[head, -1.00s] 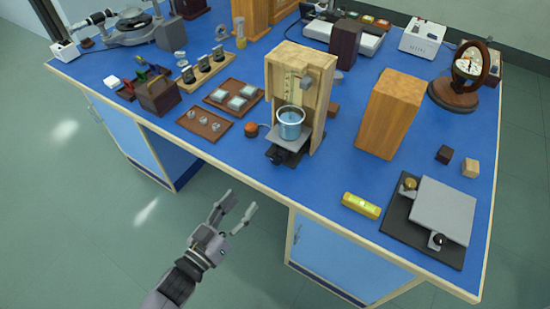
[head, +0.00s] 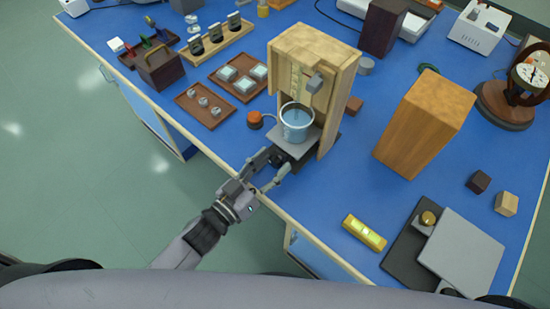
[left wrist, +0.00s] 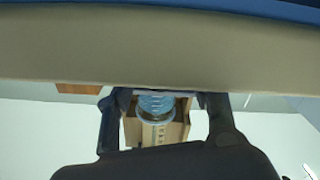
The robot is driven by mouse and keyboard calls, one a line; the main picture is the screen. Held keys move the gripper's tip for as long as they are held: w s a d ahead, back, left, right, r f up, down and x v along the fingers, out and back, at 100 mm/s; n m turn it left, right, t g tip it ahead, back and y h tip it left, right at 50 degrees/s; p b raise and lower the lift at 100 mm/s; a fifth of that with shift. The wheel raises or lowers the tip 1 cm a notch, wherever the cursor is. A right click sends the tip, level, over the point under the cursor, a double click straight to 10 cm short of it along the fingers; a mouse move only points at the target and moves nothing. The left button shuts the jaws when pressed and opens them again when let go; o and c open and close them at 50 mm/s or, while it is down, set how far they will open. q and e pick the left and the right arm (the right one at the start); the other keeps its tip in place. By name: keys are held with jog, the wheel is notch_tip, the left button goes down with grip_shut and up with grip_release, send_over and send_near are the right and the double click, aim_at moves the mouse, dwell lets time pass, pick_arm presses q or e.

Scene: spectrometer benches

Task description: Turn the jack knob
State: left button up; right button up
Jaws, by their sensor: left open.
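The small jack (head: 303,143) has a grey top plate and a dark body. It stands on the blue bench, at the foot of a wooden frame (head: 333,75). A beaker of bluish liquid (head: 296,123) sits on its plate; the beaker also shows in the left wrist view (left wrist: 155,104). The dark jack knob (head: 278,158) is at the front of the jack, near the bench edge, and is partly covered by my fingers. My left gripper (head: 279,166) is open, its fingers on either side of the knob; contact cannot be told. My right gripper is not in view.
An orange-topped button (head: 255,119) stands left of the jack, with trays of small samples (head: 205,107) beyond. A wooden block (head: 424,122) stands to the right. A yellow level (head: 364,232) and a grey plate on a dark base (head: 460,252) lie front right.

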pick_arm(q)
jog(key=shift+s, duration=0.1)
jog(key=shift+c, duration=0.6)
jog(key=c, duration=1)
jog(key=shift+c, duration=0.2)
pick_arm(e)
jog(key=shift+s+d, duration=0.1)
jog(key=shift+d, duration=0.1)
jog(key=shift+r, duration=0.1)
pick_arm(q)
jog(key=m+p, duration=0.1)
jog(key=m, duration=0.1)
jog(key=shift+r+m, duration=0.1)
jog(key=shift+m, duration=0.2)
jog(key=shift+m+p, duration=0.5)
jog(key=shift+m, duration=1.6)
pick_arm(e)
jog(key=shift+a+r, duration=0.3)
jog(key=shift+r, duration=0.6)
